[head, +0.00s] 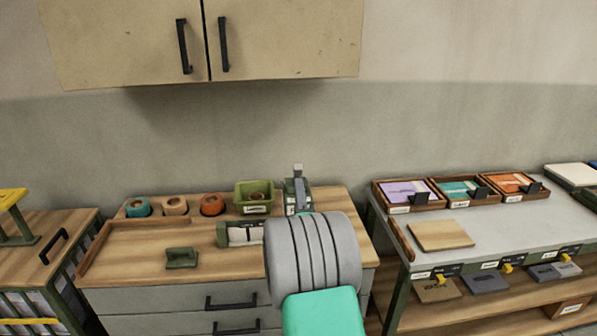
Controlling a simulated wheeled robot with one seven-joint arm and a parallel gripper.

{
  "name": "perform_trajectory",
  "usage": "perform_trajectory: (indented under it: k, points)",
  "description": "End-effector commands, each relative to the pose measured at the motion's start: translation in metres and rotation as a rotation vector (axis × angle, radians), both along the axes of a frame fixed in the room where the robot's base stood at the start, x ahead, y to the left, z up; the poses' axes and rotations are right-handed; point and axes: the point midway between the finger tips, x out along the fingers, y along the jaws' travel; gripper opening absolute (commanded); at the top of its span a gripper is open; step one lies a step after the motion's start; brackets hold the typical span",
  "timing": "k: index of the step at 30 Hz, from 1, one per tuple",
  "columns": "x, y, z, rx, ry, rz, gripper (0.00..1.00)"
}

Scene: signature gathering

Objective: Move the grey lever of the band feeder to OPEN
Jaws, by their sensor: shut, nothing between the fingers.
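A small dark green device (289,187), which looks like the band feeder, stands at the back right of the wooden-topped drawer cabinet. A grey upright piece (298,180) rises from it and looks like the lever; any OPEN marking is too small to read. My arm's grey ribbed joint and teal link fill the lower middle and cover the area just in front of the device.
A green bin (254,197) and several coloured rolls line the cabinet's back edge. A green holder with white parts (240,234) sits left of my arm, and a green block (181,258) lies farther left. A grey workbench (480,234) with trays stands right. Wall cupboards (120,45) hang above.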

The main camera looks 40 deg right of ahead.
Motion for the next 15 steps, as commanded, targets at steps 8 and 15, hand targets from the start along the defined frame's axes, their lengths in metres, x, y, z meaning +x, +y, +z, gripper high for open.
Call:
perform_trajectory:
  k: [8,15]
  points:
    - [0.016,-0.011,0.010,0.001,0.001,-0.001,0.00]
    - [0.016,-0.011,0.009,0.000,0.000,0.000,0.00]
